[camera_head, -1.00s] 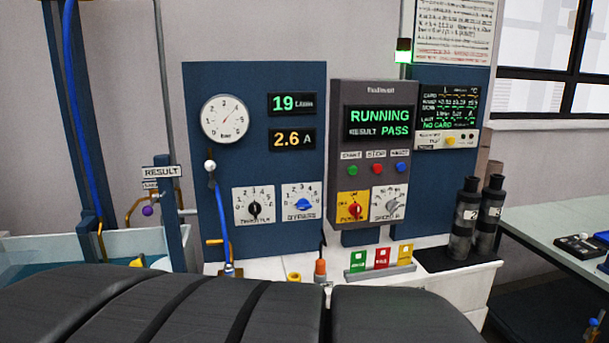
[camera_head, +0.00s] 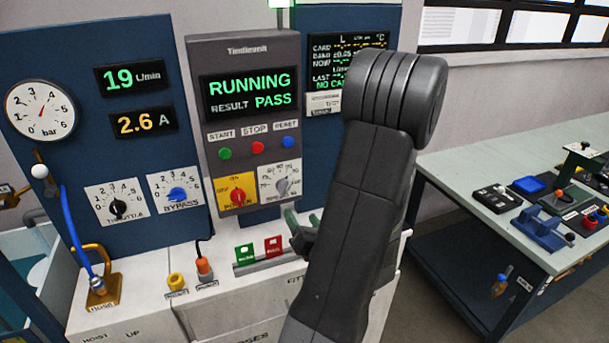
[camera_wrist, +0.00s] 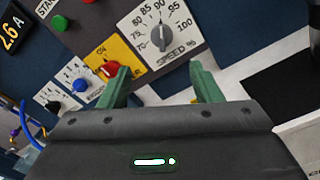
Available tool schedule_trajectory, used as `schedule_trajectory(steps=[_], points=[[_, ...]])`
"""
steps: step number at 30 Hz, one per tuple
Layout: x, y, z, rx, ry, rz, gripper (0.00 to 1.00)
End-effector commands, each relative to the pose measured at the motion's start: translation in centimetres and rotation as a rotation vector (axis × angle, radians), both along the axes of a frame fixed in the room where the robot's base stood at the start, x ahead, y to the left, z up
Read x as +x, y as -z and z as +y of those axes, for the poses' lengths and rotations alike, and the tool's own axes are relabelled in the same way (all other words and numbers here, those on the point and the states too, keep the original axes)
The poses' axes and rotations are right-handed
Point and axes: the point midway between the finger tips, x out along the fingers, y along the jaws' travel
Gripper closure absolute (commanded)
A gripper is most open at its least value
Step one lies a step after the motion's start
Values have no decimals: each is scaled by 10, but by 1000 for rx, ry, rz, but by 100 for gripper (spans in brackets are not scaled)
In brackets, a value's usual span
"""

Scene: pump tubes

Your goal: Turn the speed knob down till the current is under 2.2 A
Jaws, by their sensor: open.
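The grey speed knob (camera_head: 283,186) sits on a white dial plate at the lower right of the grey control box. In the wrist view, the speed knob (camera_wrist: 160,37) is just beyond my gripper's fingertips, and its scale runs from 70 to 100. I cannot tell its exact setting. The current display (camera_head: 143,122) reads 2.6 A; part of it shows in the wrist view (camera_wrist: 10,32). My gripper (camera_wrist: 162,85) has green fingers, spread apart and empty, below and clear of the knob. In the head view my gripper (camera_head: 301,224) is partly hidden by my arm.
The red power knob (camera_head: 238,196) on yellow is immediately left of the speed knob. Further left are the blue bypass knob (camera_head: 178,194) and black throttle knob (camera_head: 118,208). Red and green cards (camera_head: 260,252) stand on the bench below. The screen (camera_head: 250,92) reads RUNNING, PASS.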

Motion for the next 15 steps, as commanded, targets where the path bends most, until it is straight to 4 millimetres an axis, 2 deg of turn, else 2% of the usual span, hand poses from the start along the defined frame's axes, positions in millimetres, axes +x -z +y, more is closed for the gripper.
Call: schedule_trajectory(steps=[3, 8, 15], points=[[6, 0, -3, 15, 17, 1, 42], [23, -1, 4, 13, 12, 1, 42], [67, -3, 19, 12, 10, 0, 42]])
